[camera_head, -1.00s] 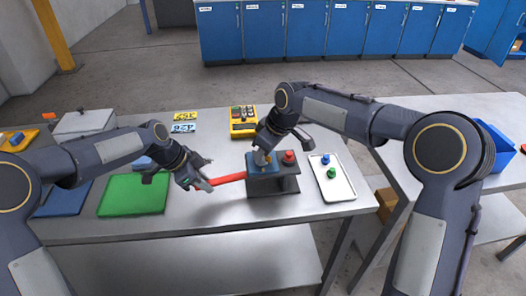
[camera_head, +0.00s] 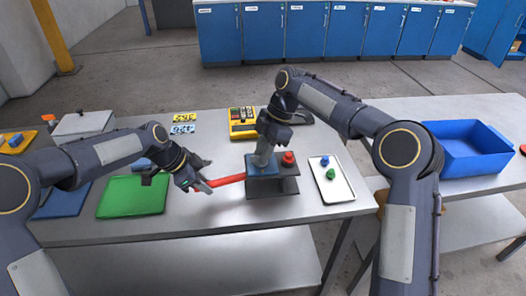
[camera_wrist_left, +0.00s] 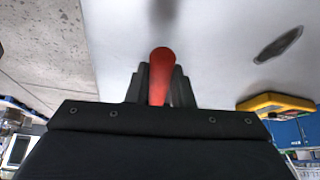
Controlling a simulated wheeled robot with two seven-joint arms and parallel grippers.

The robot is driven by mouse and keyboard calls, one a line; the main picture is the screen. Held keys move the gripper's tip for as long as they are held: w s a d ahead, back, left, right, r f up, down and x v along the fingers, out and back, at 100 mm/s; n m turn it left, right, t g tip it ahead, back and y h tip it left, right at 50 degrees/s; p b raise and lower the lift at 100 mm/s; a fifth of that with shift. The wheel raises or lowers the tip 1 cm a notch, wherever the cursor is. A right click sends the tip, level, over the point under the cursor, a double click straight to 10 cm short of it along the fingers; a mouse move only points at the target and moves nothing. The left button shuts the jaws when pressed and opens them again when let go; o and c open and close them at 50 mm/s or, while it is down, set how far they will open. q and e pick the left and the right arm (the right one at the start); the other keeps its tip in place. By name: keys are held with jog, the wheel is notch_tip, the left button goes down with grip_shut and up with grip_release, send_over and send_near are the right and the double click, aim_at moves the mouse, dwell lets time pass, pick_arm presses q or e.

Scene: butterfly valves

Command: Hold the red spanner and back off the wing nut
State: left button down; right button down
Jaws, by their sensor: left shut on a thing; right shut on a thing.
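The red spanner (camera_head: 229,179) runs from my left gripper to the dark valve stand (camera_head: 272,186). My left gripper (camera_head: 207,184) is shut on its handle. In the left wrist view the red handle (camera_wrist_left: 160,68) sits between the dark fingers (camera_wrist_left: 158,88). A red knob (camera_head: 288,158) stands on the stand to the right of the gripper.
A white tray (camera_head: 343,194) with a blue and a green knob lies right of the stand. A yellow device (camera_head: 242,130) is behind it. A green mat (camera_head: 130,197) lies at left. A blue bin (camera_head: 468,170) is on the right table. The table front is clear.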

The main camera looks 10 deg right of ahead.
jog(key=n, duration=0.1)
jog(key=n+g, duration=0.1)
jog(key=n, duration=0.1)
jog(key=n+h, duration=0.1)
jog(key=shift+w+f+n+g, duration=0.1)
jog(key=shift+f+n+g, duration=0.2)
jog(key=shift+f, duration=0.05)
jog(key=c, duration=2.2)
grip_release()
jog(key=n+g+h, duration=0.1)
jog(key=n, duration=0.3)
jog(key=c, duration=2.2)
grip_release()
jog(key=shift+n, duration=0.3)
jog(key=c, duration=2.2)
grip_release()
jog(key=c, duration=1.2)
grip_release()
jog(key=shift+c, duration=0.2)
jog(key=shift+o, duration=0.2)
jog(key=shift+w+a+r, duration=0.1)
jog(key=shift+r, duration=0.1)
